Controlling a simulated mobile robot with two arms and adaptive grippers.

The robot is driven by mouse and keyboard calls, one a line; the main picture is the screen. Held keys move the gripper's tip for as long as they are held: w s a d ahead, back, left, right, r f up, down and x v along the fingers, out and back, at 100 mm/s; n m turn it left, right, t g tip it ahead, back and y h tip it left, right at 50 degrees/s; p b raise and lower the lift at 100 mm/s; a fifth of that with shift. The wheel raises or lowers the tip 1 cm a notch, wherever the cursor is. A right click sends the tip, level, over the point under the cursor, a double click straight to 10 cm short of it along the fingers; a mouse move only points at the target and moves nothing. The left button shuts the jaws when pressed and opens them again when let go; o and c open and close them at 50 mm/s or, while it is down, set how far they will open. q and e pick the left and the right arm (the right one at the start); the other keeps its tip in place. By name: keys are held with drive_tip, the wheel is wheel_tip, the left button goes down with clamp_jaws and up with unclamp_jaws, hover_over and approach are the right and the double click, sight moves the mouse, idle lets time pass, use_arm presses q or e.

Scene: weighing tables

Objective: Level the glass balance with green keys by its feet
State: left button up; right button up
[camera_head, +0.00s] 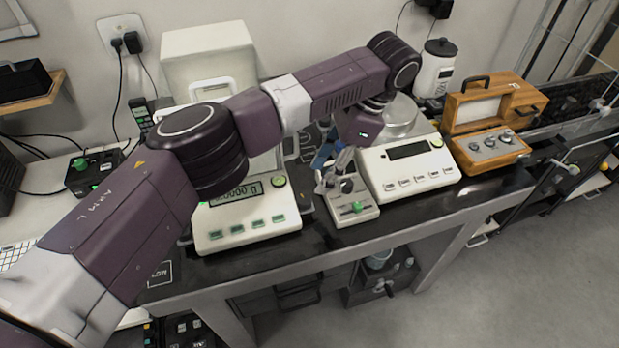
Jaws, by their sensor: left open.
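The balance with green keys (247,232) stands on the dark table in the middle left. Its lit display (236,192) shows digits ending in "0000 g". My left arm crosses in front of it and hides much of its glass case. A small green spot (202,203) shows at its left side; I cannot tell if it is a foot. My left gripper (334,186) is open and points down, right of this balance, over a small white unit with a green knob (355,208). I cannot tell if it touches the unit. My right gripper is out of view.
A second balance with grey keys (410,172) stands to the right, close to my left gripper. Beyond it are an open wooden weight box (480,152) and a white canister (436,70). The table's front edge (340,248) is close to both balances.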

sight(307, 198)
use_arm(q)
drive_tip(key=x, duration=0.7)
drive_tip(key=shift+s+f, duration=0.15)
drive_tip(key=shift+s, duration=0.2)
clamp_jaws()
drive_tip(key=shift+w+r+n+p, duration=0.1)
drive_tip(key=shift+r+n+p, duration=0.15)
drive_tip(key=shift+p, duration=0.35)
drive_tip(key=shift+f+n, duration=0.1)
drive_tip(key=shift+n, duration=0.25)
drive_tip(key=shift+f+g+p, duration=0.1)
drive_tip(key=shift+g+p, duration=0.2)
unclamp_jaws()
